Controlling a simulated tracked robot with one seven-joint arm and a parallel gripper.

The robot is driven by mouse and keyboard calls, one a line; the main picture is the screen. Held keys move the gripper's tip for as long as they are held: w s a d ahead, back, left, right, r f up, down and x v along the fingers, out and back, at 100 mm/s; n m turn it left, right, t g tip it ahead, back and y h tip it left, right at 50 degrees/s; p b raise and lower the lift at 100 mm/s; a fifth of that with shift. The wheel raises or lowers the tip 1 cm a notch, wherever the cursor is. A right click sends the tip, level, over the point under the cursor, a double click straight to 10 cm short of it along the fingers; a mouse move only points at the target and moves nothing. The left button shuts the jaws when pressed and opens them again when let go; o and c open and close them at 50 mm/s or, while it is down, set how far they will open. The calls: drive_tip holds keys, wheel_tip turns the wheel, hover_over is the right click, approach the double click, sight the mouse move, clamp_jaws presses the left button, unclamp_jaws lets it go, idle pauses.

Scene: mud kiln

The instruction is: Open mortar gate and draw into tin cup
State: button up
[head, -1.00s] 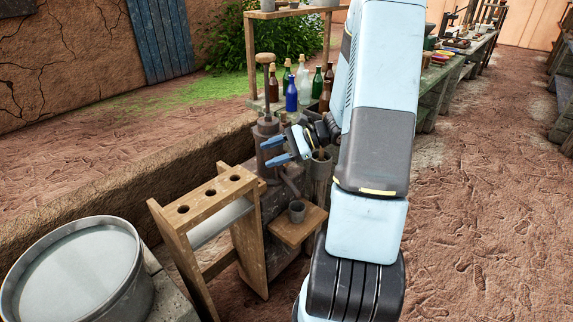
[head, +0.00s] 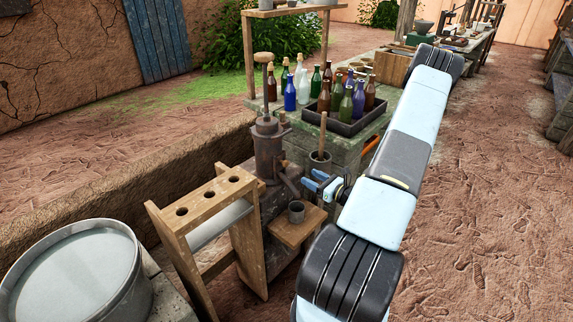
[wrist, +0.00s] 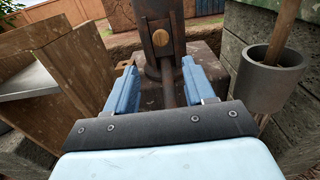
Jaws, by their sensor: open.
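The dark metal mortar vessel (head: 268,152) stands on a stone block, with a wooden knob (head: 264,57) on a rod above it. Its spout (head: 290,182) slants down towards the small grey tin cup (head: 296,212). The cup stands upright on a wooden shelf (head: 290,234). My gripper (head: 310,181) is open and empty, to the right of the spout and above the cup. In the wrist view, the vessel (wrist: 150,12) with a round wooden piece (wrist: 161,38) and the spout (wrist: 168,92) appear between my open blue fingers (wrist: 160,82). The cup is hidden there.
A wooden rack with holes (head: 210,198) is on the left, beside a large metal tub (head: 75,275). A tray of bottles (head: 345,122) is on the stone bench behind.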

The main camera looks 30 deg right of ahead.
sight(287, 165)
drive_tip(key=x, duration=1.3)
drive_tip(key=shift+w+f, duration=0.2)
drive_tip(key=shift+w, duration=0.2)
clamp_jaws()
